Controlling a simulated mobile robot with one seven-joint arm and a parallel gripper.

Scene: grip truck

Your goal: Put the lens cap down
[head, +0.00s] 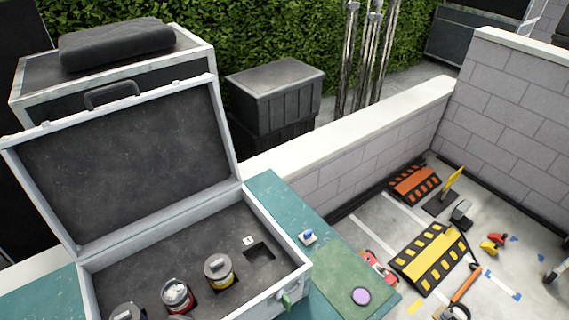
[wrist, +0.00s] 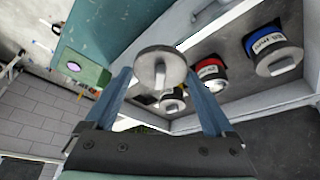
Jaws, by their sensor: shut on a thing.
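In the wrist view my gripper (wrist: 158,74) is shut on a grey round lens cap (wrist: 158,62) with a raised bar on its face. The cap sits between the two blue-grey fingertips, in front of the open case (wrist: 222,32). My gripper does not show in the head view. The case (head: 285,285) stands at the lower left there. It holds lens canisters banded yellow (head: 220,274), red (head: 177,295) and blue, the last cut off by the bottom edge.
An empty square slot (head: 260,252) is in the case foam. Right of the case, a teal top (head: 275,195) carries a small blue-and-white item (head: 307,237) and a green mat (head: 335,275) with a purple disc (head: 361,296). A block wall (head: 360,150) stands behind.

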